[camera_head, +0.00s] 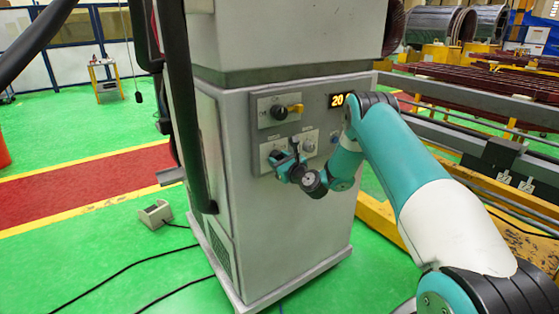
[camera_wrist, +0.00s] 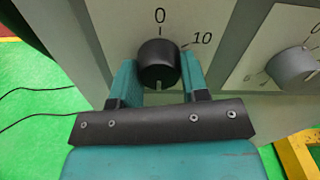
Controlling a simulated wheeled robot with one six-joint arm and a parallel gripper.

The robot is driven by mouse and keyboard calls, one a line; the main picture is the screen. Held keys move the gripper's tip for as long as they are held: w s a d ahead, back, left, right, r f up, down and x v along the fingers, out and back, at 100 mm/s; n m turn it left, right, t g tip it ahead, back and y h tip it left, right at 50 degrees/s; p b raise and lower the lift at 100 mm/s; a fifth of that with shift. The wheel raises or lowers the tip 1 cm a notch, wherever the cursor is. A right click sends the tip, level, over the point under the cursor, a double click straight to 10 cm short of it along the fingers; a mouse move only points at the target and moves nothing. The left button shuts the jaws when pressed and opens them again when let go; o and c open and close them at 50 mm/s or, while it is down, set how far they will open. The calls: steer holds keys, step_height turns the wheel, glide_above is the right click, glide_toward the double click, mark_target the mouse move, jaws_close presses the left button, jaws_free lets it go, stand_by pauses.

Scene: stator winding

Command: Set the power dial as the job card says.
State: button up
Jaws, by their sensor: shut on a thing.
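My gripper (camera_wrist: 158,92) is shut on a round black dial (camera_wrist: 159,62) on the front of the grey cabinet, with one teal finger on each side. The plate around the dial shows "0" above it and "10" to its upper right. A pale line shows on the dial's lower part, toward my gripper. In the head view my gripper (camera_head: 291,168) is at the lower left plate of the cabinet and hides most of that dial. No power label or job card can be read.
A grey dial (camera_wrist: 292,66) is to the right on its own plate. Above, the cabinet (camera_head: 235,125) carries a black knob (camera_head: 279,112), a yellow handle (camera_head: 296,108) and a lit display (camera_head: 338,100) reading "20", partly hidden by my arm. Cables lie on the green floor.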

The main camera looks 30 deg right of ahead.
steer(key=shift+f, duration=0.1)
steer(key=o, duration=0.9)
steer(key=shift+s, duration=0.1)
steer(key=shift+s+d+b, duration=0.2)
steer(key=shift+s+b, duration=3.9)
steer(key=shift+s, duration=0.25)
steer(key=shift+s+d+b, duration=0.15)
steer(key=shift+s+b, duration=3.9)
steer(key=shift+s, duration=0.25)
